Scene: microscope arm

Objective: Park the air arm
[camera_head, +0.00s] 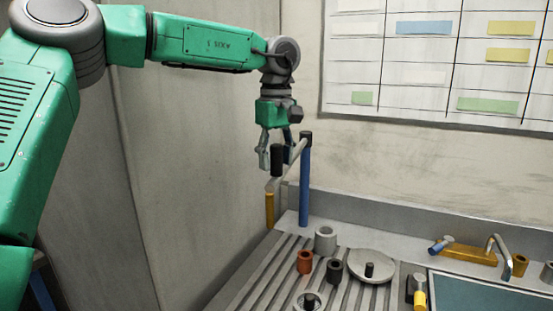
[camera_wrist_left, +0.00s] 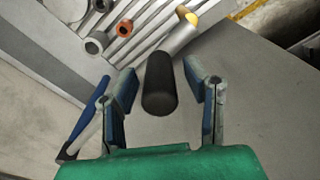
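The air arm is a grey bar (camera_head: 290,166) that runs from the black cap of a blue post (camera_head: 304,190) down to the left. Its free end carries an upright black handle (camera_head: 277,161), and a yellow post (camera_head: 269,210) stands just below that end. I cannot tell whether the bar touches it. My left gripper (camera_head: 275,150) is open above and around the handle's top. In the left wrist view, the black handle (camera_wrist_left: 160,84) shows between the two spread fingers (camera_wrist_left: 161,78), with a gap at each side. The blue post (camera_wrist_left: 90,104) is left of the fingers. My right gripper is out of view.
A slatted worktop (camera_head: 245,290) holds a grey cup (camera_head: 325,239), an orange cup (camera_head: 305,262), a dark cup (camera_head: 334,271) and a round plate (camera_head: 371,267). A basin (camera_head: 490,293) with a tap (camera_head: 499,250) is at right. A wall stands behind.

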